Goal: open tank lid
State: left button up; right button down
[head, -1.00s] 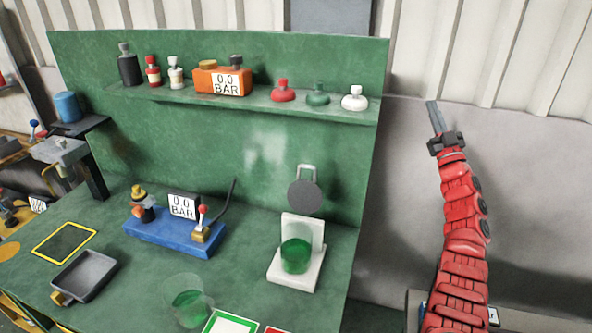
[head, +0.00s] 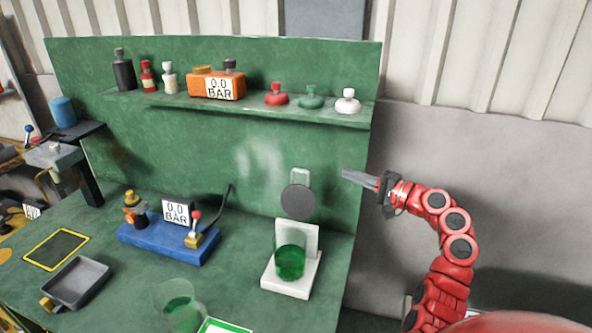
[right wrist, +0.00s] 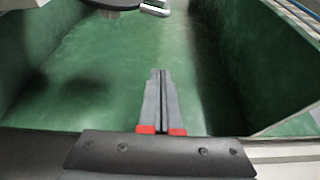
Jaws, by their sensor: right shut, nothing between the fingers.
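A round dark grey disc (head: 298,202) with a pale loop handle (head: 300,176) stands above a white stand (head: 290,286) holding a clear cup of green liquid (head: 290,262); I cannot tell whether this disc is the tank lid. An orange tank-like unit (head: 203,91) with a yellow cap (head: 202,69) and a "0.0 BAR" sign stands on the shelf. My right gripper (head: 347,173) is shut and empty, pointing left, to the right of the handle and apart from it. In the right wrist view its closed fingers (right wrist: 160,75) show with a dark disc edge (right wrist: 112,4) at the top. My left gripper is out of view.
A green shelf (head: 345,121) carries several bottles and red, green and white flasks. On the green bench are a blue "0.0 BAR" device (head: 165,243), a grey tray (head: 78,284) and a clear cup (head: 180,308). Free space lies right of the green panel.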

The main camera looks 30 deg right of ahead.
aim_at(297, 170)
jog(key=w+a+p, duration=0.6)
jog(key=a, duration=0.1)
jog(key=shift+w+a+r+y, duration=0.15)
jog(key=shift+a+r+y, duration=0.1)
jog(key=shift+r+y, duration=0.1)
dwell(0.4)
jog(key=s+a+n+b, duration=0.2)
jog(key=b, duration=0.3)
jog(key=shift+a+n+y, duration=0.25)
jog(key=shift+n, duration=0.15)
jog(key=shift+s+a+r, duration=0.1)
jog(key=shift+s+r, duration=0.05)
jog(key=shift+r, duration=0.2)
